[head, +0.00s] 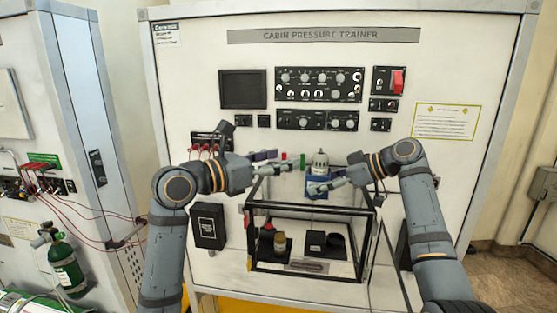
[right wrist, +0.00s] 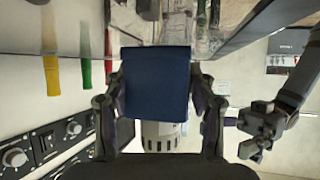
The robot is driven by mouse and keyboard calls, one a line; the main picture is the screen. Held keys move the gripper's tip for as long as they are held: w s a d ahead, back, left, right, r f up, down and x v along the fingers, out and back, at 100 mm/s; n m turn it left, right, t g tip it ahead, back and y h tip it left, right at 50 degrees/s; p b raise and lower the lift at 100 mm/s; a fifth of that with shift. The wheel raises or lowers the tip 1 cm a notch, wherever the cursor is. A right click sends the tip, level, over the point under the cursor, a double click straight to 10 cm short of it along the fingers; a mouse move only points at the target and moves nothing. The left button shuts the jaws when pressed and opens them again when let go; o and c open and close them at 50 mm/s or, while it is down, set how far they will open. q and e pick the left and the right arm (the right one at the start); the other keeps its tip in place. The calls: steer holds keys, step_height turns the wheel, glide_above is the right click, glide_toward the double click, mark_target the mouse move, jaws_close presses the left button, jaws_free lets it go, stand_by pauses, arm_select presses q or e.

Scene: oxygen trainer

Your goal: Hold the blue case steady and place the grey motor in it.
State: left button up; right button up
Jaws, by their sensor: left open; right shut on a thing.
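The blue case (head: 317,195) is upright above the glass top of the black-framed box. It fills the middle of the right wrist view (right wrist: 155,82). My right gripper (head: 318,187) is shut on the case, with a finger on either side. The grey motor (head: 320,160) stands up out of the case's top end; its lower part is hidden by the case. It also shows in the right wrist view (right wrist: 161,136), just beyond the case's edge. My left gripper (head: 283,169) is open and empty, left of the case and apart from it.
The clear box (head: 312,212) with a black frame holds small dark parts inside. Red (head: 284,157) and green (head: 302,160) pieces stand behind the left gripper. The trainer panel (head: 210,100) rises close behind. A cylinder (head: 66,265) stands at far left.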

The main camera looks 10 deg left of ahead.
steer(key=o, duration=0.9)
steer(key=shift+w+f, duration=0.1)
steer(key=shift+f, duration=0.05)
steer(key=shift+o, duration=0.2)
steer(key=v, duration=1.2)
steer(key=shift+d, duration=0.1)
steer(key=shift+f, duration=0.1)
